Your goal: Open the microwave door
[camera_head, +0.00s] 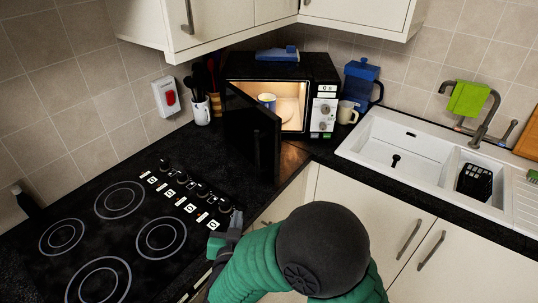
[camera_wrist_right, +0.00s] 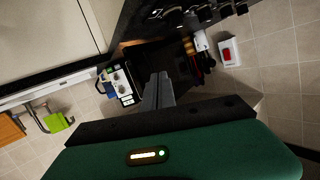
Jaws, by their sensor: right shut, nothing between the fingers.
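The black microwave (camera_head: 322,75) stands in the counter's corner, its lit inside showing. Its dark door (camera_head: 252,130) stands wide open, swung out toward me over the counter. A blue and yellow mug (camera_head: 267,101) is inside. My right gripper (camera_head: 236,218) is shut and empty by the hob's front right corner, apart from the door and nearer to me. The right wrist view shows its closed fingers (camera_wrist_right: 160,88), with the microwave's control panel (camera_wrist_right: 122,85) to their left. My left gripper is not in view.
The black hob (camera_head: 130,235) with its knobs lies at left. A utensil pot (camera_head: 202,112) stands left of the microwave; a blue jug (camera_head: 361,82) and a cream mug (camera_head: 346,112) stand right of it. The white sink (camera_head: 400,150) is at right. Cupboards hang above.

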